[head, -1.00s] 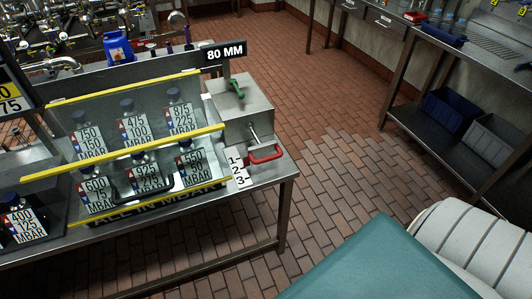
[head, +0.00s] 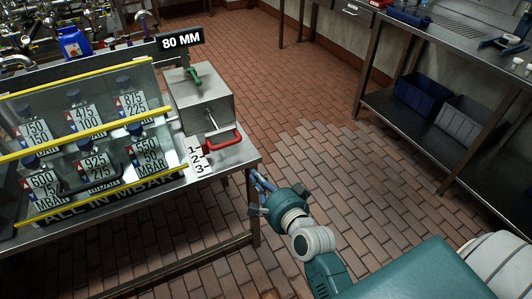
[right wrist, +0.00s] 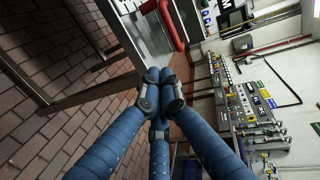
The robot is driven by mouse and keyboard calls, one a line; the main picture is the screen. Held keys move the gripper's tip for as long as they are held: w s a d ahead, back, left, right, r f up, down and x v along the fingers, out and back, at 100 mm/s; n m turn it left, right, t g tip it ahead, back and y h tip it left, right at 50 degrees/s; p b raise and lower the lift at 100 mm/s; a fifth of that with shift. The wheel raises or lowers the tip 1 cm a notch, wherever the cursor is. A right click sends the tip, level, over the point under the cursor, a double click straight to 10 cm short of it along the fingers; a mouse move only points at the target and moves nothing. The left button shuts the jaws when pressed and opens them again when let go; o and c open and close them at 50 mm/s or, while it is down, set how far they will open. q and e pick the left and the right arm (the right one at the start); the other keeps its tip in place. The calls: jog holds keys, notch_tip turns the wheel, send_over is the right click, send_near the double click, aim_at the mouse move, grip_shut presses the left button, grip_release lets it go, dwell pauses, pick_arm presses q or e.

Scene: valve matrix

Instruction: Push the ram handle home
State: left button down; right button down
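The ram handle is a red U-shaped handle (head: 226,141) at the front of a grey metal box (head: 200,98) on the bench's right end. A thin metal rod (head: 211,121) shows between box and handle. My right gripper (head: 260,182) is beside the bench's front right corner, below and right of the handle and apart from it. In the right wrist view its blue fingers (right wrist: 158,82) meet at the tips with nothing seen between them. The red handle (right wrist: 172,22) shows there beyond the fingertips, at the top. My left gripper is not in view.
A green lever (head: 194,76) sits on top of the box, under an "80 MM" sign (head: 181,39). A numbered 1-2-3 strip (head: 197,157) stands beside the handle. Clear panels with yellow edges (head: 75,137) guard labelled bottles on the left. Brick floor (head: 340,160) is free to the right.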

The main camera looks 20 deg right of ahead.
jog(key=shift+m, duration=0.3)
jog(key=x, duration=0.4)
jog(key=r+x, duration=0.1)
jog(key=x, duration=0.4)
jog(key=r+x, duration=0.1)
jog(key=x, duration=0.3)
jog(key=shift+w+d+r+p, duration=0.15)
jog(key=shift+w+d+p, duration=0.25)
jog(key=shift+w, duration=0.15)
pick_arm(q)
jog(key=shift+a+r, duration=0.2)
